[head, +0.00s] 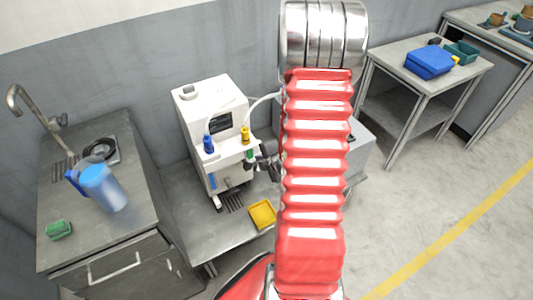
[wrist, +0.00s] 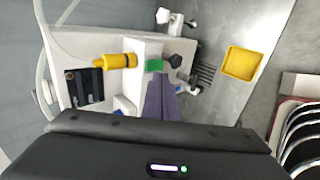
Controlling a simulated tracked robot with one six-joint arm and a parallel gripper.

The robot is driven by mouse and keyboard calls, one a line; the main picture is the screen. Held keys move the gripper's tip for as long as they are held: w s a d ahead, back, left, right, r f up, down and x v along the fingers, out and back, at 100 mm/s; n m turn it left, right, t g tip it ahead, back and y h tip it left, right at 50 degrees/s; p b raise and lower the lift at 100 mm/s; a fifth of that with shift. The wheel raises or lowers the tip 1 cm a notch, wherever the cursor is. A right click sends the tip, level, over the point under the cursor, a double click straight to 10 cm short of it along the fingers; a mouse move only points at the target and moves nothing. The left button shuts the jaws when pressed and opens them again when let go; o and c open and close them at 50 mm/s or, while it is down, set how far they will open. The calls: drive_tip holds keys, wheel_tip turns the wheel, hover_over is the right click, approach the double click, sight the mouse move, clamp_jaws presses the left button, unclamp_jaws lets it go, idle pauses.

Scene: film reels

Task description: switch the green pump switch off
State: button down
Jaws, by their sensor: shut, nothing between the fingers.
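A white machine (head: 205,112) stands on a metal table against the wall. Its front carries a blue knob (head: 208,145), a yellow knob (head: 246,136) and a small green switch (head: 250,154). In the wrist view the green switch (wrist: 154,65) sits on a white ledge, between the yellow knob (wrist: 120,61) and a dark knob (wrist: 173,61). My gripper (wrist: 160,78) is shut and empty, its tips right beside the green switch. I cannot tell whether they touch it. In the head view my gripper (head: 264,164) is small, beside the machine's front, partly behind my arm.
A yellow tray (head: 262,215) lies on the table at the machine's front right. A counter at left holds a blue pitcher (head: 103,187) and a green sponge (head: 59,229). A grey box (head: 358,150) is partly behind my arm. The floor at right is clear.

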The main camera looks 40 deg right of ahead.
drive_tip(key=s+a+r, duration=0.1)
drive_tip(key=s+r, duration=0.2)
drive_tip(key=r, duration=0.4)
drive_tip(key=shift+s, duration=0.4)
idle(0.6)
drive_tip(key=s+d+f+m+g+h, duration=0.1)
drive_tip(key=s+d+f+m+g, duration=0.25)
drive_tip(key=s+m, duration=0.35)
drive_tip(key=s+a+r+m+g, duration=0.3)
drive_tip(key=r+m, duration=0.2)
drive_tip(key=m, duration=0.1)
drive_tip(key=a+r+m+t+y, duration=0.1)
drive_tip(key=a+r, duration=0.9)
drive_tip(key=a, duration=0.4)
drive_tip(key=a+r+m+t+y, duration=0.1)
drive_tip(key=a+r+t+y, duration=0.1)
drive_tip(key=a+r, duration=0.9)
drive_tip(key=a, duration=0.3)
drive_tip(key=shift+a+r, duration=0.15)
drive_tip(key=shift+a, duration=0.25)
